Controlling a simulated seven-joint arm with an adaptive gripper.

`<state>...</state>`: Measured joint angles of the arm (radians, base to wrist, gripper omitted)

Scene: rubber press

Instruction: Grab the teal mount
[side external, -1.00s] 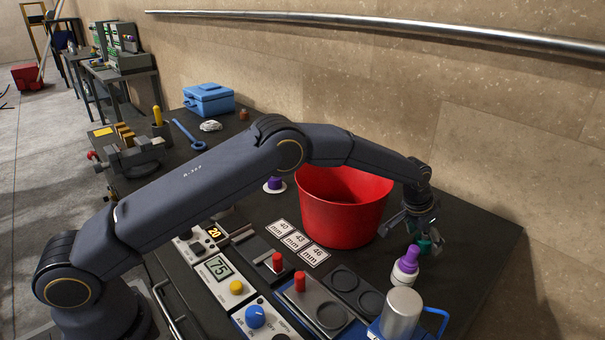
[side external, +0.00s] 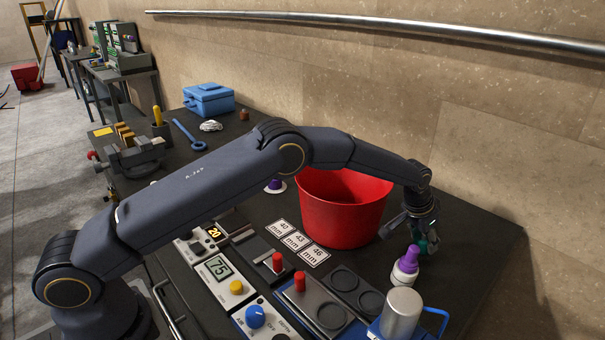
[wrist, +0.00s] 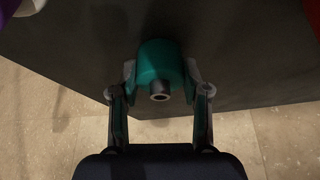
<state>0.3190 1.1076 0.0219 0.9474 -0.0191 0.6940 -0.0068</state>
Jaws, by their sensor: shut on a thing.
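The teal mount (wrist: 160,62) is a rounded teal piece with a dark grey stub that has a hole in its end. In the wrist view it sits between the two fingers of my gripper (wrist: 161,85), which is shut on it. In the side view my gripper (side external: 421,238) is low over the right end of the dark bench, and only a bit of the teal mount (side external: 431,243) shows behind the fingers. I cannot tell whether the mount touches the bench top.
A red bucket (side external: 343,217) stands just left of my gripper. A white bottle with a purple top (side external: 406,266) stands close in front of it. A grey cylinder (side external: 401,313) and the press panels lie nearer. The bench's right end is clear; the wall is behind.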

